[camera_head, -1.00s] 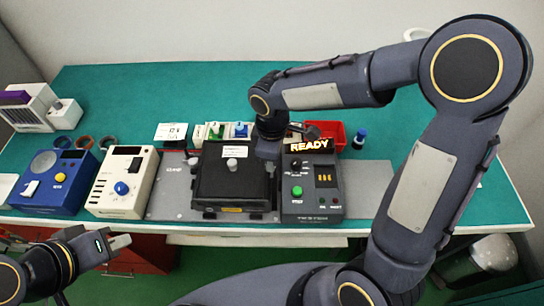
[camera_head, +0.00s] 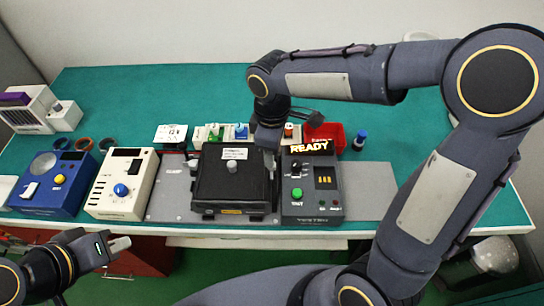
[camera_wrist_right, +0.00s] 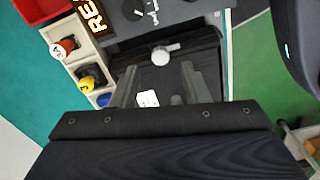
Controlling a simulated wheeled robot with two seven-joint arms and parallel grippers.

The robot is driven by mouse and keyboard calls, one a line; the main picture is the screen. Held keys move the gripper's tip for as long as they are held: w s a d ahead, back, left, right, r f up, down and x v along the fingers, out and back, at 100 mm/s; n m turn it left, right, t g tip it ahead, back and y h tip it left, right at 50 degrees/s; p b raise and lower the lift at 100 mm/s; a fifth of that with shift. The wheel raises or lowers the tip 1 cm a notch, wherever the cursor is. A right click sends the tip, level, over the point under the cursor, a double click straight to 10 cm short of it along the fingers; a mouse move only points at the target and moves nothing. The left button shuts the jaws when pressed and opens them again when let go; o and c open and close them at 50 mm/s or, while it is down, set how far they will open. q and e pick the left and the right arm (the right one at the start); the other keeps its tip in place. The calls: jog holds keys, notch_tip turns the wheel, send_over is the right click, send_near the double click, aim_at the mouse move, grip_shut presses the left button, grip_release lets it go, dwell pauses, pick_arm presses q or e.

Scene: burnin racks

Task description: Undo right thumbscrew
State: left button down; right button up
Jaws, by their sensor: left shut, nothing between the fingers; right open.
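The black lidded box (camera_head: 232,185) sits on a grey plate at the middle of the bench, with a pale round knob (camera_head: 232,166) on its lid. The knob also shows in the right wrist view (camera_wrist_right: 160,55), just beyond the finger tips. I cannot single out a right thumbscrew; the right rear of the box is partly behind my right gripper. My right gripper (camera_wrist_right: 158,83) is open above the box, with nothing seen between its fingers. My left gripper (camera_head: 121,244) is shut and empty, low at the left in front of the bench edge.
A dark tester (camera_head: 312,205) with a lit READY sign (camera_head: 309,147) stands right of the box. A cream device (camera_head: 118,190) and a blue device (camera_head: 50,190) stand left. Small bins (camera_head: 212,136) and a red tray (camera_head: 326,136) stand behind. The back green bench is clear.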

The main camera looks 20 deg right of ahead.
jog(key=shift+r, duration=1.7)
jog(key=s+d+m+t+y, duration=0.2)
jog(key=s+d+m, duration=0.2)
jog(key=s+m, duration=0.3)
jog(key=s+d+m+t+y, duration=0.1)
jog(key=s+d+m+t, duration=0.2)
jog(key=s+d+m, duration=0.2)
jog(key=s+m, duration=0.2)
jog(key=s, duration=0.2)
jog(key=shift+s+r+t+y, duration=0.2)
jog(key=shift+r+t+y, duration=0.1)
jog(key=shift+r+y, duration=0.1)
